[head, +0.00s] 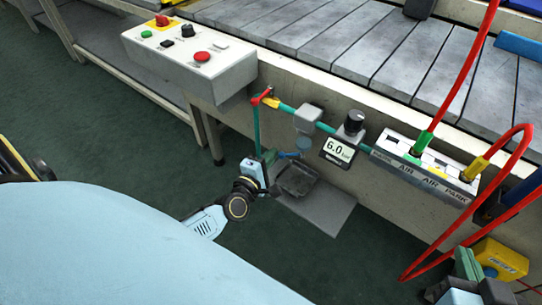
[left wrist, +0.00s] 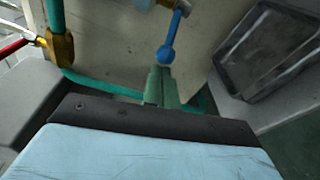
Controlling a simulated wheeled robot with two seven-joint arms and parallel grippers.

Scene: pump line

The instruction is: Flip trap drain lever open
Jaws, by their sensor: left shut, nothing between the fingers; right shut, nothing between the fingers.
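The blue drain lever (left wrist: 171,40) hangs from a brass fitting (left wrist: 174,4) in the left wrist view, its rounded end low. In the head view its blue part (head: 289,154) shows small beside my left gripper (head: 270,157). My left gripper is shut and empty. In the left wrist view its green fingertips (left wrist: 161,71) are just below the lever's rounded end; I cannot tell whether they touch. My right gripper (head: 467,262) is at the lower right of the head view, shut and empty, far from the lever.
A dark tray (head: 296,179) sits below the pipe, right of my left gripper. A green pipe with a red-handled valve (head: 263,96), a gauge (head: 338,151) and an air manifold (head: 425,164) run along the conveyor frame. Red hoses and a yellow box (head: 500,259) are near my right gripper.

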